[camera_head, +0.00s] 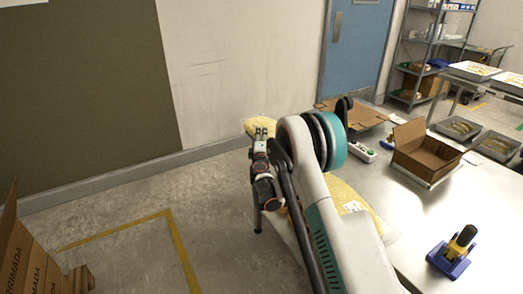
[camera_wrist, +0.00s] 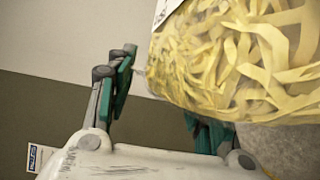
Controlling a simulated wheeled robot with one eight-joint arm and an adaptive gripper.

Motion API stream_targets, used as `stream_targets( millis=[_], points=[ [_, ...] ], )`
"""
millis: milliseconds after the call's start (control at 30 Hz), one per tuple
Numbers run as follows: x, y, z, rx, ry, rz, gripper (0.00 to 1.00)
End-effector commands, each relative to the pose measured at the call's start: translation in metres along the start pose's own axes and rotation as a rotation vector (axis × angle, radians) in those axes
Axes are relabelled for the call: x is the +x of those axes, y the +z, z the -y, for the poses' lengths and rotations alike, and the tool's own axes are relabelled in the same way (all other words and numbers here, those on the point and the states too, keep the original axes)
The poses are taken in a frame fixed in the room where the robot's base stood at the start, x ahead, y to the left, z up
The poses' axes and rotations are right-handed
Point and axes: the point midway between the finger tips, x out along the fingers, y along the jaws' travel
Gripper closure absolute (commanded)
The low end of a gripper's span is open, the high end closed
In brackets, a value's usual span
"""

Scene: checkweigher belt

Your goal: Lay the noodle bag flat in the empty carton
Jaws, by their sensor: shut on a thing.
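My gripper (camera_head: 261,134) is left of my arm in the head view, raised over the floor side of the table. It is shut on a noodle bag (camera_wrist: 235,60), clear with pale yellow ribbon noodles and a white label. Part of the held bag (camera_head: 258,122) shows beyond the fingers in the head view. The fingers (camera_wrist: 160,100) are partly hidden by the bag in the wrist view. An open brown carton (camera_head: 423,166) stands at the right, apart from the gripper; its visible inside looks empty. Another yellow bag-like pack (camera_head: 347,198) shows behind my arm, partly hidden.
The metal table (camera_head: 395,210) has free room in front of the carton. A blue and yellow device (camera_head: 453,252) stands near its front right. Grey trays (camera_head: 458,129) with packs lie beyond the carton.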

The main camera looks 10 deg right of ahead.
Motion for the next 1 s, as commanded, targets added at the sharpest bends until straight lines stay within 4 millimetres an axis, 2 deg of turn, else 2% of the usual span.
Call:
stream_targets(
  millis=[167,400,767,800,900,1000],
  points=[
    [0.000,0.000,0.012,-0.001,0.000,0.000,0.95],
    [0.000,0.000,0.042,-0.001,0.000,0.000,0.95],
    [0.000,0.000,0.044,-0.001,0.000,0.000,0.95],
    [0.000,0.000,0.046,0.000,0.000,0.000,0.50],
    [0.000,0.000,0.045,0.000,0.000,0.000,0.32],
    [0.000,0.000,0.045,0.000,0.000,0.000,0.32]
  ],
)
